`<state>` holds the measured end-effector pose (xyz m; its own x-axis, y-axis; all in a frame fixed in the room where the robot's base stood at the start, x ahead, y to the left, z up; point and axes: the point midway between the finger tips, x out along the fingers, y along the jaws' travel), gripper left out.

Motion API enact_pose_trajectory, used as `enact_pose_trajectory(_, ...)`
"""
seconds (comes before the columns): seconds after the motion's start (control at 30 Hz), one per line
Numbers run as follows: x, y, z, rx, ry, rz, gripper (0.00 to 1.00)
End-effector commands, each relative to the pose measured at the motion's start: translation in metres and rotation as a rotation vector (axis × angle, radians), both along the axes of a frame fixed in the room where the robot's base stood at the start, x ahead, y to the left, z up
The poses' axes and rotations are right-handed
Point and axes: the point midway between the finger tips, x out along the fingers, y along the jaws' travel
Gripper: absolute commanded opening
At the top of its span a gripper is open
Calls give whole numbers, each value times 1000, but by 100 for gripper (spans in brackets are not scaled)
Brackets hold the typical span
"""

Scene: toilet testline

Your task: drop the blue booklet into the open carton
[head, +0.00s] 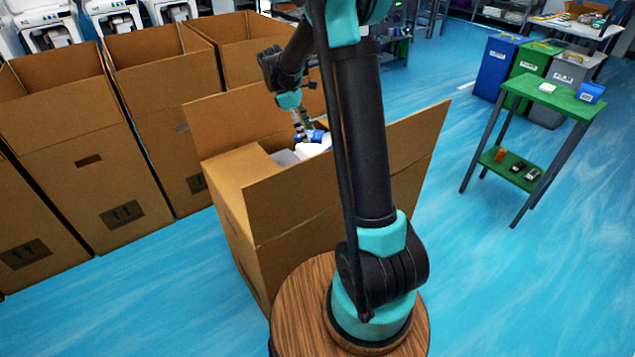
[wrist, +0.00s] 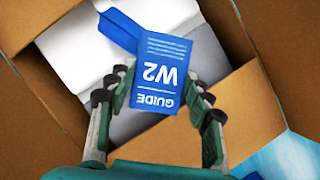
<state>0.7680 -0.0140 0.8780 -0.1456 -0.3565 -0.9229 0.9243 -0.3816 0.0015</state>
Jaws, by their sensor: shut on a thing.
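The blue booklet (wrist: 165,72), printed "GUIDE W2" in white, shows upside down in the wrist view. My gripper (wrist: 160,92) is shut on it, with one finger on each side. The open carton (head: 300,192) stands in front of me with its flaps up and spread; its brown walls (wrist: 258,98) surround the booklet in the wrist view. In the head view my gripper (head: 302,128) is over the carton's opening, with a blue patch at its tips. The carton's near flap and my arm hide part of the inside.
A white item (wrist: 85,58) and another blue piece (wrist: 118,29) lie below the booklet in the carton. Several other open cartons (head: 75,135) stand at the left. A green table (head: 550,95) and bins (head: 496,68) stand at the right. Blue floor between is clear.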

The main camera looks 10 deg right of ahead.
Motion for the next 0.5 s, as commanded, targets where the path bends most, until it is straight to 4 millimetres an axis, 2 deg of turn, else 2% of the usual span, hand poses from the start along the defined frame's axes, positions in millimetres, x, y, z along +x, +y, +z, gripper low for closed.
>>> enact_pose_trajectory(0.3, -5, 14, 48, -1, -2, 688, 22)
enact_pose_trajectory(0.5, -7, 21, 69, -2, -1, 1009, 22)
